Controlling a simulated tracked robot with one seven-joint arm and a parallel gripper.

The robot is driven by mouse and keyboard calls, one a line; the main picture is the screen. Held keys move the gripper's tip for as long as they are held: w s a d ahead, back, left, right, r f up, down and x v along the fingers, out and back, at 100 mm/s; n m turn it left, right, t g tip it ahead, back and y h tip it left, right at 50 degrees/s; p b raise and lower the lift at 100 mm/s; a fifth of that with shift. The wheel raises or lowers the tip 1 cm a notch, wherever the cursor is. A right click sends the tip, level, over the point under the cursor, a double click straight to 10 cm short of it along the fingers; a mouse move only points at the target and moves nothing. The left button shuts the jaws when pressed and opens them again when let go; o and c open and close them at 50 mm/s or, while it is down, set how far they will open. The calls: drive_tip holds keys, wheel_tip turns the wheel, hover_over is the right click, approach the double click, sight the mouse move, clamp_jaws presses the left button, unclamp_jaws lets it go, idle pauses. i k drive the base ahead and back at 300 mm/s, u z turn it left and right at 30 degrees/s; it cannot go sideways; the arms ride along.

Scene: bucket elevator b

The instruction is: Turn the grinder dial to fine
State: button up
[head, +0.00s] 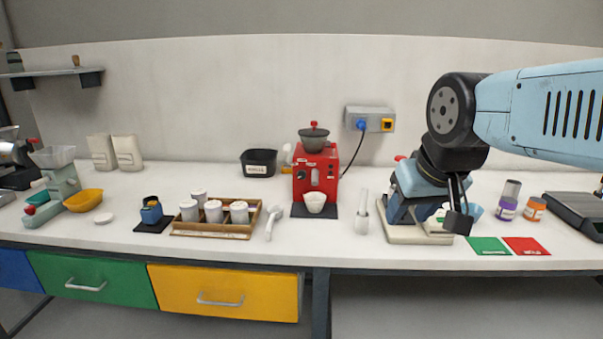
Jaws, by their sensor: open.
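A pale green machine with a clear hopper (55,157) stands at the far left and looks like a grinder. A red knob shows low on its front-left side. A red machine (302,186) with a dark bowl on top stands at the middle, with a white cup (315,201) before it. I cannot tell which of them is the grinder, and no dial marking is readable. My gripper (458,222) is at the right, open, pointing down before a blue machine (398,209) on a pale base, and partly hides it. It is far from both other machines.
A wooden tray (212,235) of white jars, a yellow bowl (83,200) and a black bin (259,163) stand on the white worktop. Green (488,246) and red (527,246) cards lie at the right front edge. The worktop left of the tray is partly clear.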

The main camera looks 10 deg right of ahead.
sight(302, 175)
drive_tip(key=z, duration=0.05)
drive_tip(key=i, duration=1)
drive_tip(key=u, duration=0.05)
